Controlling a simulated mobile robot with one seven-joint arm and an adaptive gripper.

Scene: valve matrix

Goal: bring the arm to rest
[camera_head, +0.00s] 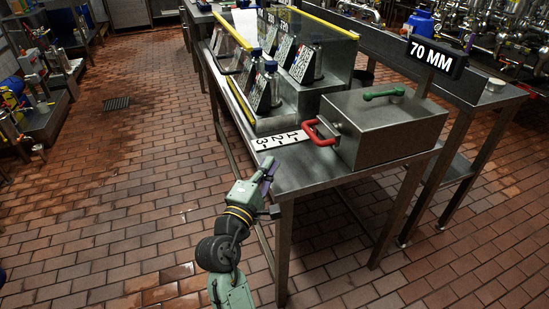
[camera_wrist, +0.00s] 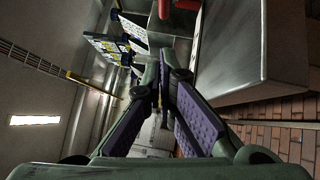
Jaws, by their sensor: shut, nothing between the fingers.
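My gripper (camera_head: 268,172) is at the near left corner of the metal table (camera_head: 290,177) in the head view, at about the height of its top. In the wrist view my gripper (camera_wrist: 162,88) shows two purple-padded fingers that come together at the tips, with nothing between them. My arm reaches up from the bottom of the head view. A metal box (camera_head: 385,127) with a red handle (camera_head: 320,132) and a green handle (camera_head: 383,92) stands on the table, apart from my gripper. The red handle also shows at the top of the wrist view (camera_wrist: 178,5).
A numbered white strip (camera_head: 279,140) lies on the table. A "70 MM" sign (camera_head: 437,57) stands at the right. The brick floor (camera_head: 110,210) left of my arm is clear.

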